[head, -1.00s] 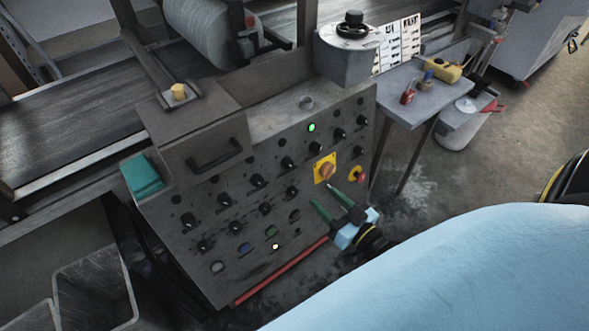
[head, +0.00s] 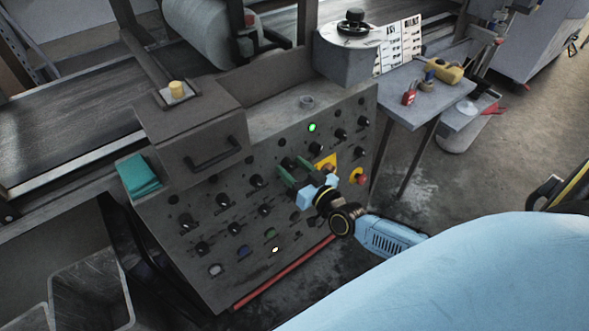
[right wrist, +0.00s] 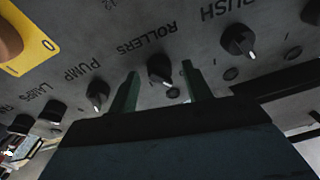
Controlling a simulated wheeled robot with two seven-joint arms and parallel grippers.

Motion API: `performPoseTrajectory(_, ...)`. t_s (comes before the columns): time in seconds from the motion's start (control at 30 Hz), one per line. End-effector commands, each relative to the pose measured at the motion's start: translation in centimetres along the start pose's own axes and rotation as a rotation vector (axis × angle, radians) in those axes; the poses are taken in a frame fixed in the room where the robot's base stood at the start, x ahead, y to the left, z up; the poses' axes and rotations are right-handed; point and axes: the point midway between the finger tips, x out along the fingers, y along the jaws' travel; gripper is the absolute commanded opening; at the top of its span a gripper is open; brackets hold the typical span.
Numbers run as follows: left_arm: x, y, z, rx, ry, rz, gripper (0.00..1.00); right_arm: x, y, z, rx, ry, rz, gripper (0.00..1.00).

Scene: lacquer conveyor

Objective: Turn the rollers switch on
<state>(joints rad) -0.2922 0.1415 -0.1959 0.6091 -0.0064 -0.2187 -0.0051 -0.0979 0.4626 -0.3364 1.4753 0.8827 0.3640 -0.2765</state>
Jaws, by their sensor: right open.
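The rollers switch (right wrist: 161,71) is a black rotary knob with a pale pointer on the grey control panel (head: 200,270). In the right wrist view the printed word ROLLERS is beside it, and its pointer is toward the lower right. My right gripper (head: 290,169) is open in front of the panel, its green fingers reaching toward the knobs left of the yellow-plated switch. In the right wrist view one finger is on each side of the rollers knob. I cannot tell whether they touch it. In the head view the gripper partly covers this area. My left gripper is not in view.
The pump knob (right wrist: 97,94) and another black knob (right wrist: 239,41) flank the rollers switch closely. A yellow-plated switch (right wrist: 24,42) and a red emergency button (head: 361,179) are near. A green lamp (head: 312,127) is lit. A side table (head: 440,95) stands right of the panel.

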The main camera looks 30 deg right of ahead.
Motion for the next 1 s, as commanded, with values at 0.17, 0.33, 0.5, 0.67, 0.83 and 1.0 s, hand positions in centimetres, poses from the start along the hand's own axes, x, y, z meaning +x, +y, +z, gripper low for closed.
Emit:
performPoseTrajectory(0.17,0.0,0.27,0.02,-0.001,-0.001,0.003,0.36,-0.01,-0.01,0.0,0.0,0.0,0.0,0.49)
performPoseTrajectory(0.33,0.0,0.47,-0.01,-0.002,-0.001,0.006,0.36,-0.03,0.0,0.0,0.0,0.0,0.0,0.28)
performPoseTrajectory(0.5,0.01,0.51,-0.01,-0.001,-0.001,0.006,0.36,-0.03,0.0,0.0,0.0,0.0,0.0,0.06)
performPoseTrajectory(0.67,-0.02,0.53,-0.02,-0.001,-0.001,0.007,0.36,-0.04,-0.02,0.0,0.006,0.0,0.001,0.05)
performPoseTrajectory(0.83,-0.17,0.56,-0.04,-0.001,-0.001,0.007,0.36,-0.04,-0.06,-0.01,0.047,0.003,0.008,0.05)
performPoseTrajectory(1.0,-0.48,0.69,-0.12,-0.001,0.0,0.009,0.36,-0.04,-0.07,-0.04,0.138,0.008,0.025,0.05)
